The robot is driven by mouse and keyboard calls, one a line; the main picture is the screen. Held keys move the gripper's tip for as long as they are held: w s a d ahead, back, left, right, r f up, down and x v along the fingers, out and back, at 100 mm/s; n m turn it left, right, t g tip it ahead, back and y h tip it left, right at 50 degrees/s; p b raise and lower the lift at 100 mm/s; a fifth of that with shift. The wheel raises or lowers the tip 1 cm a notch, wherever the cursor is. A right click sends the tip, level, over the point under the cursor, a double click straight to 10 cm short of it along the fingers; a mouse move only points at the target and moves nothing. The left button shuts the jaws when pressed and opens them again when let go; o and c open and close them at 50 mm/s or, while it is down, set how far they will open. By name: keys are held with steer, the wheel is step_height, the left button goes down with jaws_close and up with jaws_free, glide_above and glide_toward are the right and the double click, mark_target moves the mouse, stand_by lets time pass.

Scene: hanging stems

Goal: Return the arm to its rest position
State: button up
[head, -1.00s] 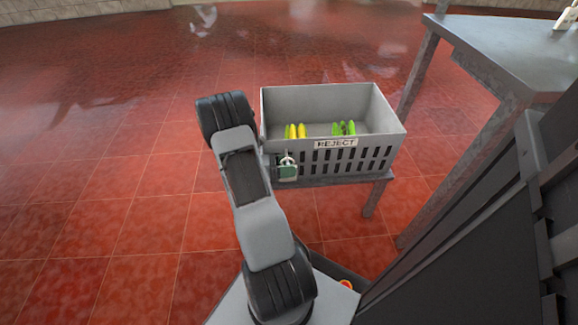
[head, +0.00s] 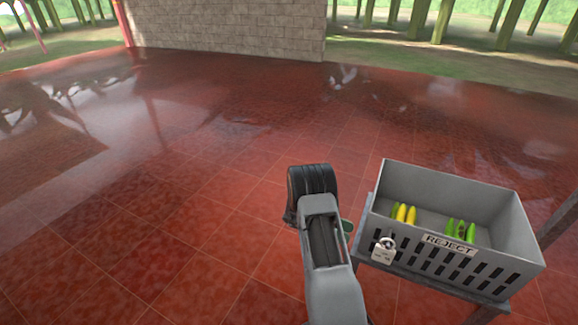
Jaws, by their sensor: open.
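My arm (head: 325,245) rises from the bottom of the head view, with its dark joint at the top, left of the grey bin. The fingers are not visible.
A grey crate (head: 452,190) marked REJECT stands on a small table (head: 430,281) at the right. Yellow bananas (head: 405,213) and green ones (head: 460,230) lie in it. A padlock-like tag (head: 383,250) hangs on its front. The red tiled floor (head: 160,220) at left is clear.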

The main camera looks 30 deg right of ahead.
steer(key=w+r+n+t+h+p, duration=0.2)
steer(key=w+r+n+t+p, duration=0.5)
steer(key=r, duration=0.3)
steer(key=w+r+n+t+h+p, duration=0.1)
steer(key=w+r+n+t+p, duration=0.4)
steer(key=w+r+n+t, duration=0.5)
steer(key=w+a+r+n+t+y+p, duration=0.3)
steer(key=a+r+n+t+p, duration=0.25)
steer(key=r+n, duration=0.4)
steer(key=s+a+r+n+t+y+p, duration=0.1)
steer(key=s+a+r+n+y+p, duration=0.3)
steer(key=a+r+n, duration=0.5)
steer(key=s+a+r+n+t+y+p, duration=0.2)
steer(key=a+r+n+y+p, duration=0.45)
steer(key=a+r+n, duration=0.3)
steer(key=s+a+r+n+g+p, duration=0.1)
steer(key=s+r+n+g+p, duration=0.1)
steer(key=s+n, duration=0.5)
steer(key=s+a+r+n+g+p, duration=0.1)
steer(key=s+n+g+p, duration=0.3)
steer(key=s+n, duration=0.4)
steer(key=s+r+g, duration=0.1)
steer(key=s, duration=0.3)
steer(key=shift+a+p, duration=0.3)
steer(key=shift+r, duration=0.15)
